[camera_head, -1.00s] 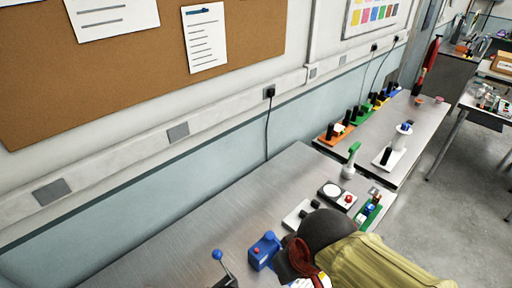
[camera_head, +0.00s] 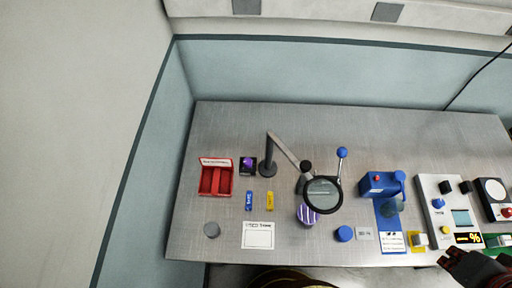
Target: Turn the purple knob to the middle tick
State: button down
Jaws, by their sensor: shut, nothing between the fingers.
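The purple knob (camera_head: 248,162) sits on a small dark module on the metal bench, right of a red tray and left of the lamp-like stand. It is small here; I cannot make out its ticks or where it points. My gripper (camera_head: 470,266) shows only in part at the bottom right edge, dark with red, far from the knob. It is shut and holds nothing; its fingertips are hard to make out.
The red tray (camera_head: 216,180), a magnifier stand (camera_head: 269,158) and its lens (camera_head: 323,194) flank the knob. A purple striped object (camera_head: 307,214) is under the lens. A blue device (camera_head: 380,186) stands farther right. The bench's back left (camera_head: 225,125) is clear.

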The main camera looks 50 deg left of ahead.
aim_at(247, 162)
jog(key=u, duration=0.5)
jog(key=k+u, duration=0.1)
jog(key=u, duration=0.35)
jog(key=j+u, duration=0.1)
jog(key=u, duration=0.4)
jog(key=k+u, duration=0.1)
jog(key=u, duration=0.4)
jog(key=i+l+u, duration=0.1)
jog(key=u, duration=0.55)
